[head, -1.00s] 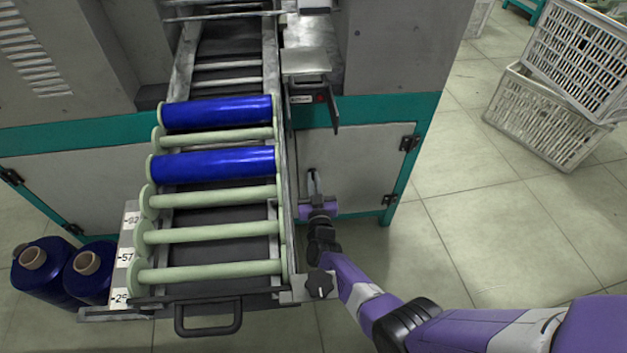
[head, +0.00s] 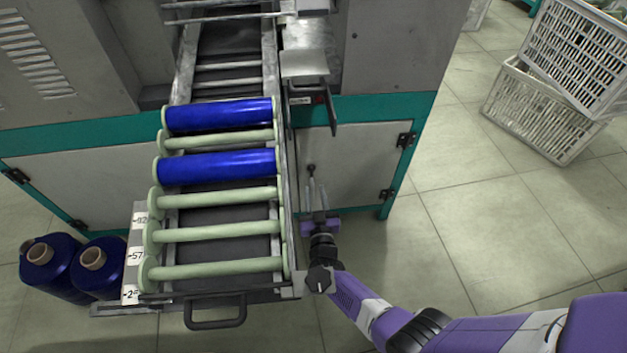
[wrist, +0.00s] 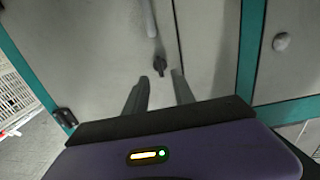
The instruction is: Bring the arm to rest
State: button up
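My gripper (head: 317,202) is low beside the right side of the roller rack, in front of the grey cabinet door (head: 350,160). In the wrist view its two fingers (wrist: 160,88) stand apart with nothing between them. They point toward the cabinet door (wrist: 205,40) and its dark latch (wrist: 160,65). The rack holds two blue wound bobbins (head: 218,114) and (head: 216,166), with bare pale green bobbins (head: 215,234) between and below them. My arm reaches in from the lower right.
A black pull handle (head: 215,316) is at the rack's front. Two blue yarn cones (head: 50,270) and (head: 98,268) stand at the lower left. White crates (head: 545,112) are stacked at the upper right. The tiled floor (head: 470,220) at right is clear.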

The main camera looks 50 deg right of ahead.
jog(key=shift+s+a, duration=0.35)
jog(key=shift+s, duration=0.1)
dwell(0.3)
